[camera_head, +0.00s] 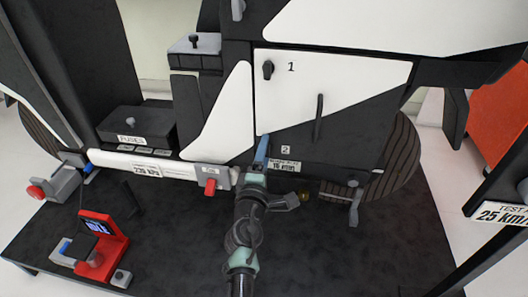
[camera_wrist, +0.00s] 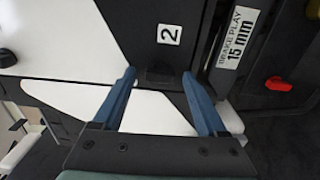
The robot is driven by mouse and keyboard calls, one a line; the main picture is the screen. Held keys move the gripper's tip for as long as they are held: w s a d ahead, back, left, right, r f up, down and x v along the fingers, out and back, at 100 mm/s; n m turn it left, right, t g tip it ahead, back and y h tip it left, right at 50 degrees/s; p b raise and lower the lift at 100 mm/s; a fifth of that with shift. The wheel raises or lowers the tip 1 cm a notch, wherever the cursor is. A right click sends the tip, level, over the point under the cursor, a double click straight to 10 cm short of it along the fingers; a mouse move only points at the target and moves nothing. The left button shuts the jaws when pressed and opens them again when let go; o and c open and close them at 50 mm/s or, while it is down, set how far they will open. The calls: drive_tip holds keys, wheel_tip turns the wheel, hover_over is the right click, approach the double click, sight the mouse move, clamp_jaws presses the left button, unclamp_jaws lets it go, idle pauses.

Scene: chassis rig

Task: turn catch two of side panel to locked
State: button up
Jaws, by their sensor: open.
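The side panel (camera_head: 300,85) is white above and dark below, with a dark upright handle (camera_head: 319,118). Catch one (camera_head: 268,69) is a dark knob beside the "1" at its upper left. The label "2" (camera_head: 285,149) is at the panel's lower edge; it also shows in the wrist view (camera_wrist: 169,34). Catch two (camera_wrist: 159,74), a small dark knob below that label in the wrist view, lies between my blue fingertips. My gripper (camera_wrist: 159,76) is open, with a gap to either side of the knob. In the head view my gripper (camera_head: 262,150) hides catch two; its turn position is hard to tell.
A brake play label (camera_head: 284,164) reading 15 mm is right of my gripper. A red knob (camera_head: 210,186) sits on a grey block to the left. A red device with a screen (camera_head: 98,240) stands at the front left. A grey clamp (camera_head: 354,203) is at right.

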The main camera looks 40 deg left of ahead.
drive_tip(key=p+v, duration=0.4)
drive_tip(key=v, duration=0.9)
drive_tip(key=shift+r, duration=0.1)
idle(0.3)
